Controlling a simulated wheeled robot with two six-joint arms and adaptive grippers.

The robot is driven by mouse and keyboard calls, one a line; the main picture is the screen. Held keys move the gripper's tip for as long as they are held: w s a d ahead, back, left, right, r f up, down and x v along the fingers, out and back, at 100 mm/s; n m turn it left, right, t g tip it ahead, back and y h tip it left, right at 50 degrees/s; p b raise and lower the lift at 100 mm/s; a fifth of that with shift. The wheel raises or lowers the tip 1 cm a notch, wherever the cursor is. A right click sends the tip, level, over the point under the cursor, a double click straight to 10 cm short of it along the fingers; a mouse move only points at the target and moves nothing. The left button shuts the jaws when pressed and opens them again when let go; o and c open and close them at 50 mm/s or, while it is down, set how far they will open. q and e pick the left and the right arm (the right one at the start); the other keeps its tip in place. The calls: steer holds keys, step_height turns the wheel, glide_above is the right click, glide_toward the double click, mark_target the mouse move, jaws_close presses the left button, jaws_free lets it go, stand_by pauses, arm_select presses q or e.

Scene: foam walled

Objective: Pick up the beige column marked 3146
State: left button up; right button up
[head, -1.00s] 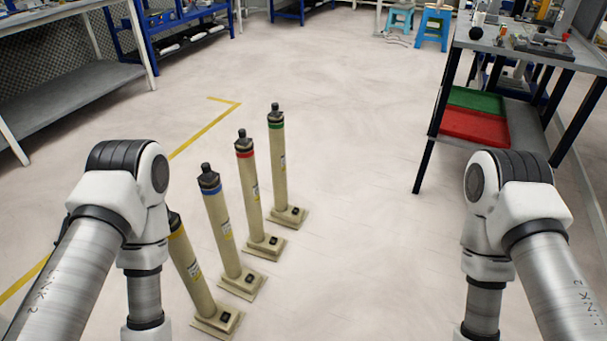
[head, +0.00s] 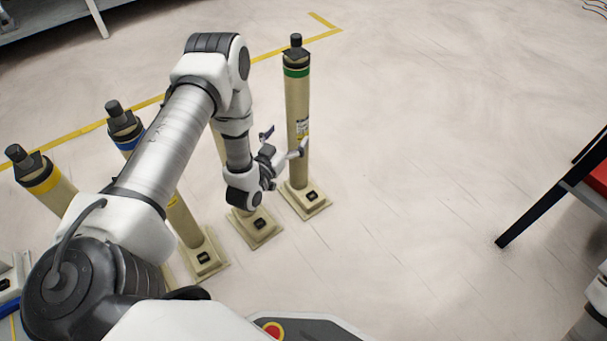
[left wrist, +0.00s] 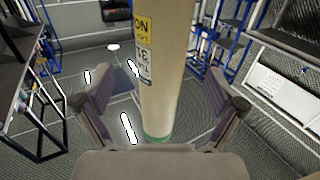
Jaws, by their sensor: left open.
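A beige column with a green band and black cap (head: 298,110) stands upright on a square base in the head view. My left gripper (head: 285,141) is open beside its shaft, at about label height. In the left wrist view the column shaft (left wrist: 165,75) stands between the two open fingers of the gripper (left wrist: 152,98), with no clear contact. The yellow and white label shows there upside down, and its number cannot be read. I cannot tell which column is marked 3146. My right gripper is not in view.
A blue-banded column (head: 187,220) and a yellow-banded column (head: 52,185) stand to the left. Another column's base (head: 256,226) shows, its shaft mostly hidden by my left arm. A table leg (head: 530,218) stands at right. The floor between is clear.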

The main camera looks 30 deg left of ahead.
mark_target(292, 127)
arm_select(q)
steer(key=w+b, duration=0.2)
steer(key=w, duration=0.1)
steer(key=w+b, duration=0.1)
steer(key=w, duration=0.1)
steer(key=shift+w+a+r, duration=0.1)
steer(key=shift+w+a, duration=0.1)
steer(key=shift+a, duration=0.15)
steer(key=shift+w+b, duration=0.3)
steer(key=shift+a+r, duration=0.1)
steer(key=shift+r, duration=0.1)
jaws_close()
